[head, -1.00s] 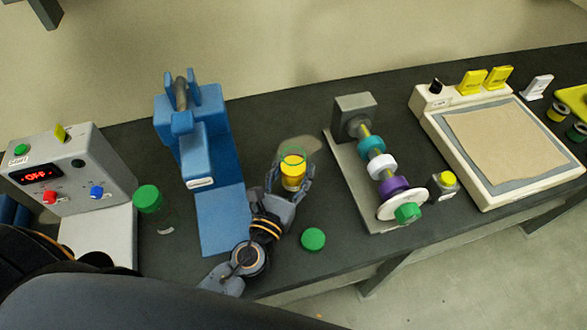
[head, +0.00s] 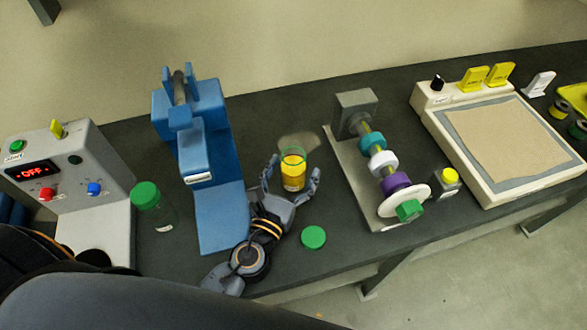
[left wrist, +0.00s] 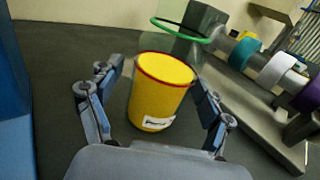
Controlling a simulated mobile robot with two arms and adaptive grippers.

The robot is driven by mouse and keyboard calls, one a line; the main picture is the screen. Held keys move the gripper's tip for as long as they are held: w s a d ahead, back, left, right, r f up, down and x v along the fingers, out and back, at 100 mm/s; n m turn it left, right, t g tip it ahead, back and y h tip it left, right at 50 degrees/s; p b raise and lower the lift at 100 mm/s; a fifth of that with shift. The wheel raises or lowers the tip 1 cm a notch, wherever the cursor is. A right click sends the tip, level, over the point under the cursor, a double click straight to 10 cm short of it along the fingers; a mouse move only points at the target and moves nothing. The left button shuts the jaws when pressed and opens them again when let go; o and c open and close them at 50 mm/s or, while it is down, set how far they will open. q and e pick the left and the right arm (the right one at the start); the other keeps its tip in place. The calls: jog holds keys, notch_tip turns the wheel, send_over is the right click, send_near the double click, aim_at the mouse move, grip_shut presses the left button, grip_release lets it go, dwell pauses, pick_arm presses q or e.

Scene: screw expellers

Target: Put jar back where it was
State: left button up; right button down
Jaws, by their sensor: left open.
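A clear jar with a green rim and yellow contents (head: 293,172) stands upright on the dark bench, between the blue press and the grey shaft stand. It also shows in the left wrist view (left wrist: 160,92), where its glass upper part is hard to see. My left gripper (head: 292,180) is open, with one finger on each side of the jar and visible gaps to both. A green lid (head: 313,237) lies flat on the bench in front of the jar. Another jar with a green lid (head: 147,199) stands left of the blue press. My right gripper is not in view.
The blue press (head: 205,160) stands left of my left gripper. The shaft stand with colored rings (head: 383,160) is close on the right. A control box (head: 65,180) is far left, and a scale-like tray (head: 505,145) is at right.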

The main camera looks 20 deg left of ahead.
aim_at(293, 160)
pick_arm(q)
notch_tip(293, 160, up, 10)
dwell(0.7)
